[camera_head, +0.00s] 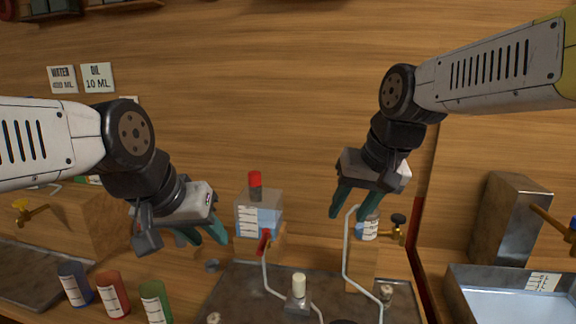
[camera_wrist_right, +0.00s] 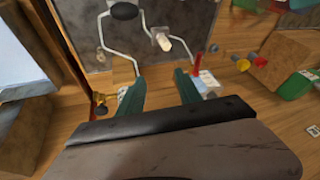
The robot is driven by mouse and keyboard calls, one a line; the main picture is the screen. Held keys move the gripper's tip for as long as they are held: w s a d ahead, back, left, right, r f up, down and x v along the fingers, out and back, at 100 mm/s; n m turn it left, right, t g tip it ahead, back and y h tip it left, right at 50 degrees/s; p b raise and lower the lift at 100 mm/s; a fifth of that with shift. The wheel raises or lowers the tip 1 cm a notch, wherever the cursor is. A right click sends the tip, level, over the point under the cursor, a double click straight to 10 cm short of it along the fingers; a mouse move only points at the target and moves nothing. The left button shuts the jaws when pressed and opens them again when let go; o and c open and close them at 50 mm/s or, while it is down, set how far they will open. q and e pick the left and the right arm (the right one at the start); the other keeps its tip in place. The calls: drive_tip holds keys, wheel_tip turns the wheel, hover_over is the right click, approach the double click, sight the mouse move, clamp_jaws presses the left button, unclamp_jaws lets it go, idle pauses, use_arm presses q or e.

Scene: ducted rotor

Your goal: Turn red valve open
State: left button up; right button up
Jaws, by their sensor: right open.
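The red valve (camera_head: 265,242) has a red lever handle. It sits at the front of a clear tank (camera_head: 258,216) of blue liquid with a red cap, above a bent white pipe. A red handle (camera_wrist_right: 197,62), likely this valve, also shows in the right wrist view. My right gripper (camera_head: 351,211) is open and empty, pointing down, right of the valve and apart from it. Its spread fingers show in the right wrist view (camera_wrist_right: 160,82). My left gripper (camera_head: 202,238) is left of the tank, fingers apart and empty, touching nothing visible.
A valve with a black knob (camera_head: 398,222) stands right of my right gripper. Blue, red and green cups (camera_head: 112,295) stand at front left. A dark plate (camera_head: 245,285) carries pipes and a white-topped post (camera_head: 298,288). A metal tray (camera_head: 500,275) is at right.

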drive_tip(key=s+d+f+t, duration=0.1)
drive_tip(key=s+d, duration=0.1)
drive_tip(key=s, duration=0.4)
drive_tip(key=shift+d+f+t, duration=0.15)
drive_tip(key=shift+f+t, duration=0.15)
drive_tip(key=shift+t, duration=0.1)
drive_tip(key=shift+s, duration=0.1)
idle(1.6)
